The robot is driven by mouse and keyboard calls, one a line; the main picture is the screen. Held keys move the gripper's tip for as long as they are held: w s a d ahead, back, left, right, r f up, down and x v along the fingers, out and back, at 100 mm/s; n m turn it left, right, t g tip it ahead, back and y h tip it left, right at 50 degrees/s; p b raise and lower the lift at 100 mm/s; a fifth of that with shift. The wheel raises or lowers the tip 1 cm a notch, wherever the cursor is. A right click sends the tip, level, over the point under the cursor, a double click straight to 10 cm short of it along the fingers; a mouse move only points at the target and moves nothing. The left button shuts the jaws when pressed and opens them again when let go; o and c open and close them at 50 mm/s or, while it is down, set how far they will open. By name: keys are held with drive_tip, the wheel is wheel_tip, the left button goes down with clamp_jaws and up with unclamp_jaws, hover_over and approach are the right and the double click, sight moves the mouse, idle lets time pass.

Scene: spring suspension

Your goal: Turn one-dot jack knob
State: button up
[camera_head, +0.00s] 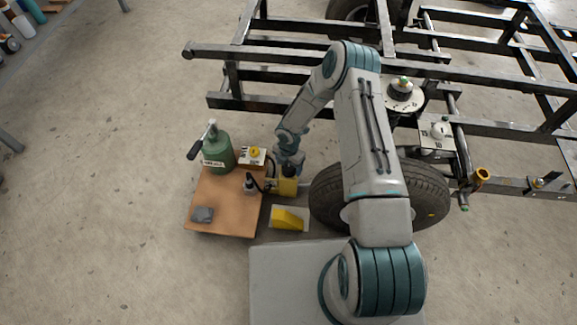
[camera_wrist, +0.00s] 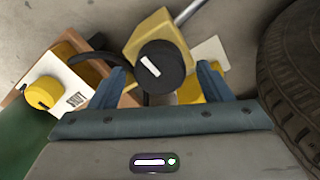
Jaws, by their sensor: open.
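A black round knob (camera_wrist: 160,68) with a white bar mark sits on a yellow block (camera_wrist: 158,32) in the wrist view. My gripper (camera_wrist: 160,72) is open, with one blue-grey finger on each side of the knob; I cannot tell whether either touches it. In the head view my gripper (camera_head: 289,167) points down over the yellow block (camera_head: 288,187), and my arm partly hides the knob. A yellow knob (camera_wrist: 41,92) on a white labelled plate is to the left in the wrist view; it also shows in the head view (camera_head: 256,152). I can make out no dots on either knob.
A tyre (camera_head: 325,196) stands close right of the yellow block. A yellow wedge (camera_head: 288,217) lies in front. The steel frame (camera_head: 300,77) fills the back.

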sight(289, 166)
wheel_tip(289, 166, up, 12)
drive_tip(key=p, duration=0.3)
drive_tip(key=shift+p, duration=0.4)
